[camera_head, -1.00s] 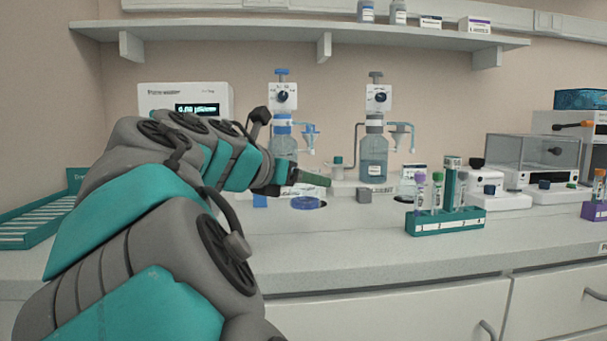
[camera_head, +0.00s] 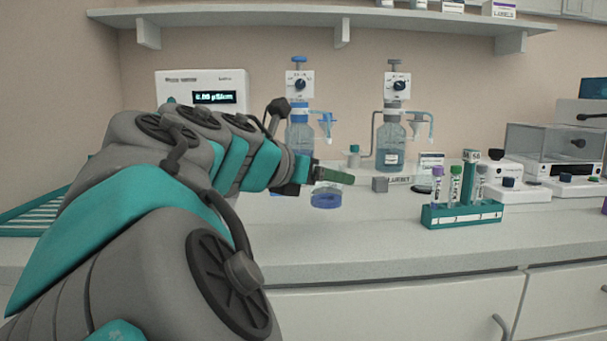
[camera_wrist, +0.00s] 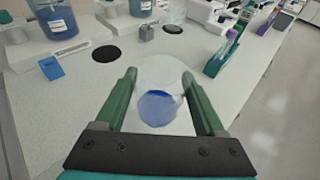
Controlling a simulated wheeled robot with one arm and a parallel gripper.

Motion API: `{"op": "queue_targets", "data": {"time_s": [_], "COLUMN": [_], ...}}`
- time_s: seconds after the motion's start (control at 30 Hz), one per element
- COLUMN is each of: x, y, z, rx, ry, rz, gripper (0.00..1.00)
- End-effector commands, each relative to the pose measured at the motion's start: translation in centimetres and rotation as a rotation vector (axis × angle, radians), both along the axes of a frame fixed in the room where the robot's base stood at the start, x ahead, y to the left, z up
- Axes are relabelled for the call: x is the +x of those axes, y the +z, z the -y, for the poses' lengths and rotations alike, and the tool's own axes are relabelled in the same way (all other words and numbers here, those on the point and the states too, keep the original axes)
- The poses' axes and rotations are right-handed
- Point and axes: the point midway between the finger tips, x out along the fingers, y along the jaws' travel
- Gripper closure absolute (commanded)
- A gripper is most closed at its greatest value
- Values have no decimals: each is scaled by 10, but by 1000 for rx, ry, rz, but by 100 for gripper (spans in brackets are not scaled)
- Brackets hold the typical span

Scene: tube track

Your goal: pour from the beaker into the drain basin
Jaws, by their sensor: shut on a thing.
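The clear beaker (camera_wrist: 160,82) with blue liquid in its bottom sits between the two green fingers of my gripper (camera_wrist: 161,95) in the wrist view. My gripper is shut on it. In the head view the beaker (camera_head: 326,197) shows below the green fingertip of my gripper (camera_head: 334,177), over the front part of the bench. Whether its base touches the bench is unclear. The beaker looks upright or nearly so. I cannot pick out a drain basin for certain in either view.
Two dispenser bottles (camera_head: 299,135) (camera_head: 391,145) stand behind the gripper. A small grey block (camera_head: 380,184) and a teal tube rack (camera_head: 462,213) stand to the right. Dark round discs (camera_wrist: 105,53) (camera_wrist: 173,56) lie on the bench. The front bench strip is clear.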

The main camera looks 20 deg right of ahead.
Motion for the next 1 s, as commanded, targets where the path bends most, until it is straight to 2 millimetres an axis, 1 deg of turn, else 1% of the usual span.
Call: {"op": "queue_targets", "data": {"time_s": [0.03,0.1,0.27,0.5,0.7,0.8,1.0], "x": [-13,-13,-13,-13,-11,-10,-9], "y": [30,37,46,67,80,84,82], "z": [-9,-9,-8,-7,-6,-5,-4], "rx": [-5,-4,0,7,5,2,1], "ry": [17,17,18,20,16,14,11], "rz": [45,44,46,46,38,35,29], "gripper": [91,91,91,91,91,91,91]}}
